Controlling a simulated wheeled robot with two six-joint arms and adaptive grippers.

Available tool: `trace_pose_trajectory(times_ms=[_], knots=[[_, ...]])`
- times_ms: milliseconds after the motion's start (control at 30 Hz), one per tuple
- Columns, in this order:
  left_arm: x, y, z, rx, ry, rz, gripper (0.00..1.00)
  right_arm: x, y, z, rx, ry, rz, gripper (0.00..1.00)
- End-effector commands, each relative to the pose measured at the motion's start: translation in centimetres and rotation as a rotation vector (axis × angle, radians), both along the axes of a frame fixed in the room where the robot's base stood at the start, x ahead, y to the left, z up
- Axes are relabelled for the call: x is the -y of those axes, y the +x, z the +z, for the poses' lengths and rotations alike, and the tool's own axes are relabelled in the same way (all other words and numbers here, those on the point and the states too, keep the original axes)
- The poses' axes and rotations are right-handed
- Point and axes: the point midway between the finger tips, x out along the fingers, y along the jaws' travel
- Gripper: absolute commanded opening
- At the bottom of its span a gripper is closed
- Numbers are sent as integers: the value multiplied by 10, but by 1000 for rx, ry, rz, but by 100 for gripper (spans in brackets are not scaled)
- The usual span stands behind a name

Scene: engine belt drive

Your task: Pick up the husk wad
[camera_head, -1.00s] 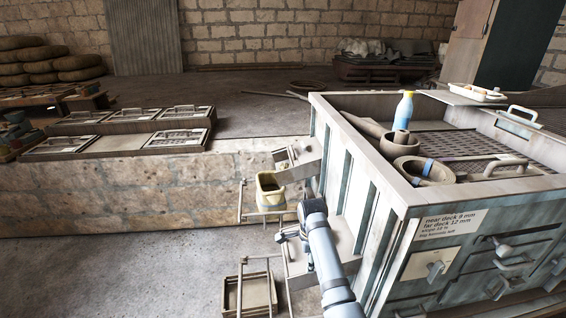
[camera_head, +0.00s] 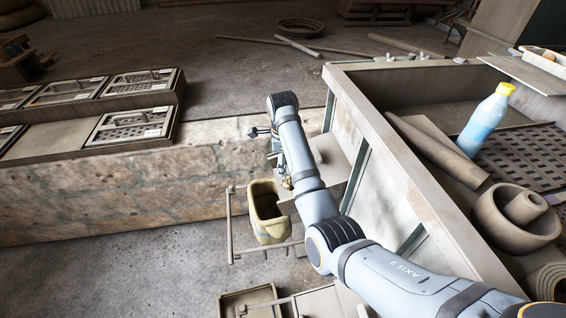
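I cannot make out the husk wad for certain in this view. My arm comes in from the lower right, so I take it as the right one. It reaches over the front wall of the screen box (camera_head: 415,180). My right gripper (camera_head: 262,133) is small, dark and partly hidden by its own wrist, at the far end of the arm above the stone ledge. Whether its fingers are open or shut does not show. A yellowish bucket (camera_head: 264,229) hangs just below the wrist, beside a sloping chute plate (camera_head: 330,160). My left gripper is not in view.
The box holds a blue bottle with yellow cap (camera_head: 485,120), a wooden pole (camera_head: 437,152), a round bowl (camera_head: 515,222) and a coiled roll (camera_head: 550,283). Framed grilles (camera_head: 132,122) lie on the left ledge. A metal rail (camera_head: 229,225) stands beside the bucket. The floor at lower left is clear.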

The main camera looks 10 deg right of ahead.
Motion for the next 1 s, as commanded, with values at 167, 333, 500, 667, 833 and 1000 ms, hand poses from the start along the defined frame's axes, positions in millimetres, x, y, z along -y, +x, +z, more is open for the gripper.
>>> trace_pose_trajectory(times_ms=[167,333,500,667,833,1000], knots=[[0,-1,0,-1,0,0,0,0,0,-2,-1,0,-3,60],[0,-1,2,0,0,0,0,2,3,-31,-4,-2,-1,60],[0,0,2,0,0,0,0,3,7,-50,-1,0,-2,60],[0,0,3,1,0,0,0,5,8,-55,-1,0,-2,60],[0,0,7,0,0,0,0,13,12,-81,-3,-2,-2,60],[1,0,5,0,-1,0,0,13,14,-102,-1,0,-2,60]])
